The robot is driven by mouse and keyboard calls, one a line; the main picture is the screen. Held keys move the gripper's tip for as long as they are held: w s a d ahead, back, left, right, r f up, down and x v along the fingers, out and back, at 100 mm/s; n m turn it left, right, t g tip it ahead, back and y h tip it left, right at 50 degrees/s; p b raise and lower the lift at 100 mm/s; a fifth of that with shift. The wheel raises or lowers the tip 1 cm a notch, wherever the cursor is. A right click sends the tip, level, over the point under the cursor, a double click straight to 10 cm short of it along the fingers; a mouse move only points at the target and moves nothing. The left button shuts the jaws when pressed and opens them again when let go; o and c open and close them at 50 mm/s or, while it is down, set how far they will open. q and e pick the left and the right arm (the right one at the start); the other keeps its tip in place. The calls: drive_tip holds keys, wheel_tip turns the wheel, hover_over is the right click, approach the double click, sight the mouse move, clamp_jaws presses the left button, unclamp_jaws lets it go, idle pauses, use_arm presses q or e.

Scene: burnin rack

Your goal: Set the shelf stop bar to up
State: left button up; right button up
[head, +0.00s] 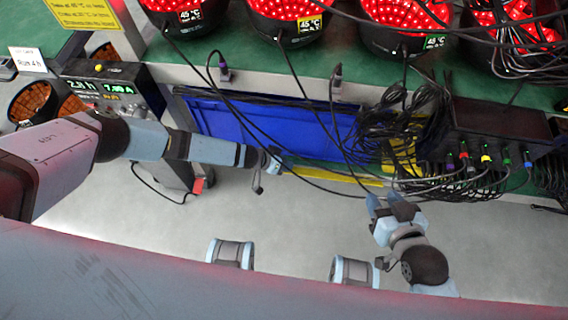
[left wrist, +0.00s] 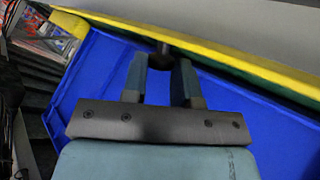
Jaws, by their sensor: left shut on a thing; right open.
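The shelf stop bar looks to be the yellow bar (head: 345,177) along the front edge of the shelf below the green bench. In the left wrist view a yellow bar (left wrist: 235,60) runs across the top, sloping down to the right. My left gripper (head: 273,160) is at the bar's left part. In its wrist view the left gripper (left wrist: 161,70) is shut on a small dark knob (left wrist: 160,58) beside the bar. The fingers hide part of the knob. My right gripper (head: 388,208) is open and empty, in front of the bar's right end.
A blue bin (head: 300,133) sits behind the bar. Loose black cables (head: 385,125) hang over its right side, and a black box (head: 495,125) has several plugs. Red-lit round units (head: 285,20) stand on the green bench (head: 300,58). The grey floor (head: 290,215) in front is clear.

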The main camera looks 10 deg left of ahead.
use_arm(q)
drive_tip(key=shift+w+a, duration=0.2)
drive_tip(key=o, duration=0.8)
drive_tip(key=shift+o, duration=0.4)
drive_tip(key=shift+s, duration=0.1)
drive_tip(key=shift+d, duration=0.1)
drive_tip(key=p+v, duration=0.4)
drive_tip(key=v, duration=0.9)
drive_tip(key=shift+s+a+r, duration=0.2)
drive_tip(key=shift+a+r, duration=0.05)
drive_tip(key=shift+a, duration=0.05)
drive_tip(key=shift+o, duration=0.2)
